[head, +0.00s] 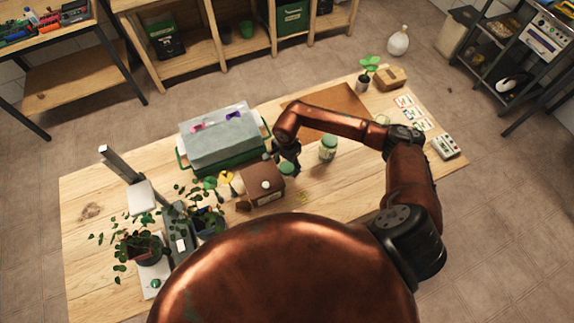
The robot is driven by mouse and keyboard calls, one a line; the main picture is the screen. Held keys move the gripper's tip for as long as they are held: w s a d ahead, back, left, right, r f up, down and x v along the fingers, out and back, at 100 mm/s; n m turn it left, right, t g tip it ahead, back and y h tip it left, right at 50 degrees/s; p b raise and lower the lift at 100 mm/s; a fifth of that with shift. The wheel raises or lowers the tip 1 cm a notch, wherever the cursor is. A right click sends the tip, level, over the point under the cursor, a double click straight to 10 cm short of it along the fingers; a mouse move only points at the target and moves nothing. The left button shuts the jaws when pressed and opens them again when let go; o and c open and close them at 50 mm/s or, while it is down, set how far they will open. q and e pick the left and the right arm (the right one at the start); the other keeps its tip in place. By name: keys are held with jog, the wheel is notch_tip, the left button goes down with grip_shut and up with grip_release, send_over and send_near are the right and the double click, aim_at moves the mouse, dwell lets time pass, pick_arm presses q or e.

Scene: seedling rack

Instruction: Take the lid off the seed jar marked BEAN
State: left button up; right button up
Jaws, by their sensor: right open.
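A jar with a pale green lid (328,147) stands upright on the wooden table, right of my right gripper. A second green-lidded jar (287,169) stands directly below my right gripper, beside a brown box, and is partly hidden. The writing on both jars is too small to read, so I cannot tell which is marked BEAN. My right gripper (285,160) points down close above the second jar's lid. It is open; I cannot tell whether it touches the lid. My left gripper is not in view.
The brown box (254,188) and a green tray with a clear cover (215,138) crowd the left side. Potted plants (139,246) stand front left. A brown mat (343,101), seed packets (408,101) and a small device (446,147) lie right. Bare table (350,185) shows front right.

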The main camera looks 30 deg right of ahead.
aim_at(287, 167)
jog(key=shift+r, duration=0.25)
notch_tip(287, 167, up, 12)
jog(key=shift+b, duration=0.45)
jog(key=shift+f, duration=0.1)
